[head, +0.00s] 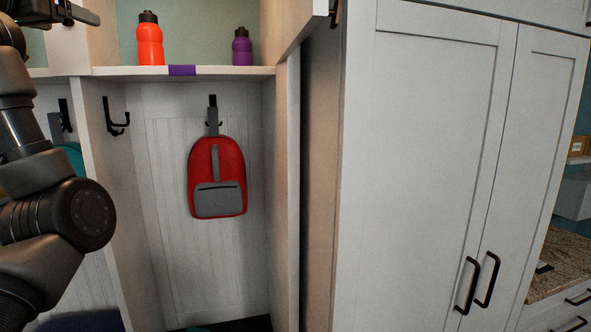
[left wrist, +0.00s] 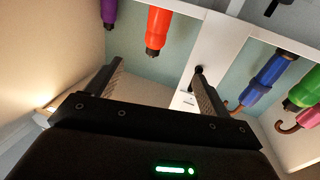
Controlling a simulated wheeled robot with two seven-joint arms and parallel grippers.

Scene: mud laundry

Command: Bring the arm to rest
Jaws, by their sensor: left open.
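My left arm (head: 55,215) comes in along the left edge of the head view, bent upward. My left gripper (head: 80,12) is at the top left corner there, partly cut off by the frame, at about the height of the bottle shelf. In the left wrist view my left gripper (left wrist: 158,84) shows two fingers spread wide with nothing between them. An orange bottle (left wrist: 158,28) and a purple bottle (left wrist: 109,12) appear beyond the fingers, apart from them. My right gripper is not in view.
The orange bottle (head: 150,42) and purple bottle (head: 242,48) stand on a white shelf (head: 225,71). A red backpack (head: 217,178) hangs from a hook below. A tall white cabinet (head: 420,170) fills the right.

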